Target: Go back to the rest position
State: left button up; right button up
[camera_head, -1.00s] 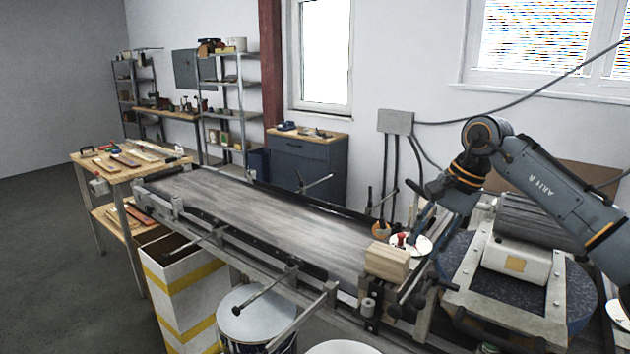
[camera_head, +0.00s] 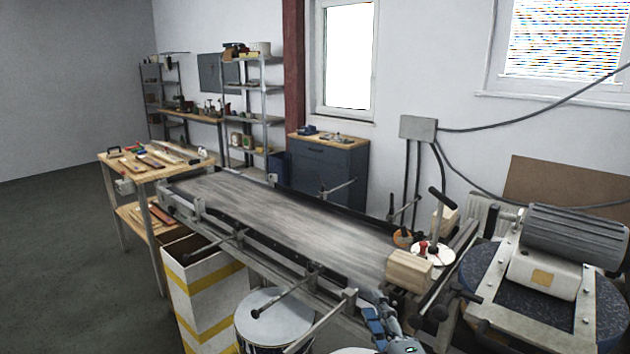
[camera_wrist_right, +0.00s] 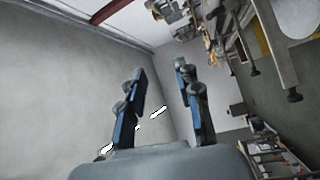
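My right gripper (camera_head: 385,322) shows at the bottom edge of the head view, in front of the conveyor's near side. In the right wrist view it (camera_wrist_right: 162,72) is open, with its blue-padded fingers apart and nothing between them. Most of my right arm is out of the head view. My left gripper is in neither view. A tool with a dark handle (camera_head: 441,199) stands upright at a white round lid or dish (camera_head: 436,254) at the conveyor's right end, clear of the gripper. A red-topped item (camera_head: 423,247) is beside it.
The conveyor (camera_head: 270,222) crosses the middle, with a wooden block (camera_head: 408,271) at its right end. A motor machine (camera_head: 555,262) stands right. A yellow-striped bin (camera_head: 208,300) and a drum (camera_head: 272,308) stand in front. A workbench (camera_head: 112,168) is left; floor beyond it is clear.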

jog(key=s+d+f+m+g+h, duration=0.2)
jog(key=s+d+f+m, duration=0.15)
jog(key=f, duration=0.25)
jog(key=s+d+f+m+g+h, duration=0.2)
jog(key=s+f+m+g, duration=0.1)
jog(key=f+m, duration=0.15)
jog(key=s+d+f+m+g, duration=0.2)
jog(key=s+f+m+g, duration=0.4)
jog(key=s, duration=0.6)
jog(key=s+d+f+m+g, duration=0.2)
jog(key=s+f+m+g, duration=0.15)
jog(key=s+f, duration=0.75)
notch_tip(320, 180, down, 22)
jog(key=s+n+g, duration=0.1)
jog(key=s+g, duration=0.1)
jog(key=s, duration=0.1)
jog(key=s+d+f+g, duration=0.1)
jog(key=s+d+f, duration=0.1)
jog(key=s+f, duration=1.4)
jog(key=shift+s+d+f, duration=0.35)
jog(key=shift+s+f, duration=0.05)
jog(key=shift+f, duration=0.15)
